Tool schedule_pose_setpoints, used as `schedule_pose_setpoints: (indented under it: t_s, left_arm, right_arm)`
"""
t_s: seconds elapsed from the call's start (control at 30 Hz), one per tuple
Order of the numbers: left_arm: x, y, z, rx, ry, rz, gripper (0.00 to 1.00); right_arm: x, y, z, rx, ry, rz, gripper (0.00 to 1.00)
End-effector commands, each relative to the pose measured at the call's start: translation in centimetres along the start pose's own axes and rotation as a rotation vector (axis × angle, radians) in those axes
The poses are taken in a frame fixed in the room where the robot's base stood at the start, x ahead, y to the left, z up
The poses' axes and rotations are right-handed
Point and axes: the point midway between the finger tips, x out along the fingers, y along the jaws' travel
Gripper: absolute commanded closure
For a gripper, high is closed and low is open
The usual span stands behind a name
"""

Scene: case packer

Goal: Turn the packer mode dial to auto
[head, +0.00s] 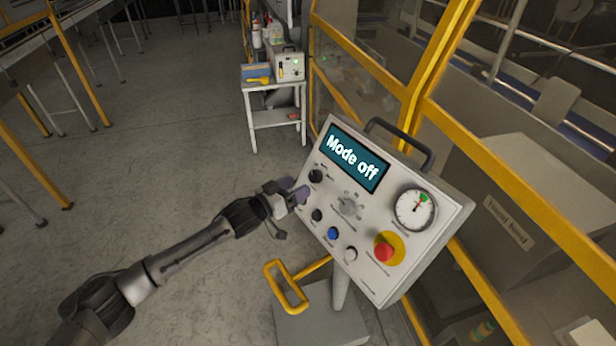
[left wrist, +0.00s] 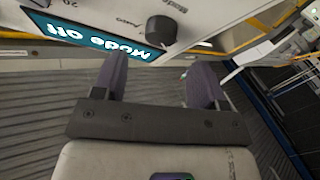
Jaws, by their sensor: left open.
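The control panel (head: 365,262) stands tilted on a post, and its display (head: 354,158) reads "Mode off". A black knob (head: 316,176) sits at the panel's left edge below the display. It also shows as a round black knob (left wrist: 161,30) in the left wrist view, with small labels beside it too unclear to read surely. A grey dial (head: 348,207) with marks around it is near the panel's middle. My left gripper (head: 299,195) is at the panel's left edge, just below the black knob. In the left wrist view its two fingers (left wrist: 158,82) are apart and empty, short of the knob.
The panel also carries a red stop button (head: 384,252), a blue button (head: 333,233), a white button (head: 350,254) and a gauge (head: 415,208). A yellow fence (head: 430,65) stands behind. A small white table (head: 274,121) stands farther back.

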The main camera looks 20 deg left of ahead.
Motion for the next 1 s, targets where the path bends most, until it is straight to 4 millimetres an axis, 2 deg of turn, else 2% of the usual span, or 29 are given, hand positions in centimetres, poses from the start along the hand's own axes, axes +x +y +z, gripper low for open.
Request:
schedule_pose_setpoints:
  t_s: [0.13, 0.4, 0.83, 1.0]
  left_arm:
    - [2.3, 0.1, -0.2, 0.001, 0.0, 0.0, 0.34]
    - [4.4, -0.1, 0.0, 0.001, 0.0, -0.001, 0.34]
    - [4.8, 0.0, 0.1, 0.001, -0.001, -0.001, 0.34]
    - [4.8, 0.0, 0.1, 0.001, -0.001, -0.001, 0.49]
  right_arm:
    - [-0.5, 0.1, -0.1, -0.004, -0.001, 0.003, 1.0]
    - [-0.8, 0.3, -0.2, -0.01, -0.002, 0.008, 1.0]
    - [-0.8, 0.2, -0.2, -0.006, -0.001, 0.004, 1.0]
    - [-0.8, 0.1, -0.2, -0.002, -0.001, 0.001, 1.0]
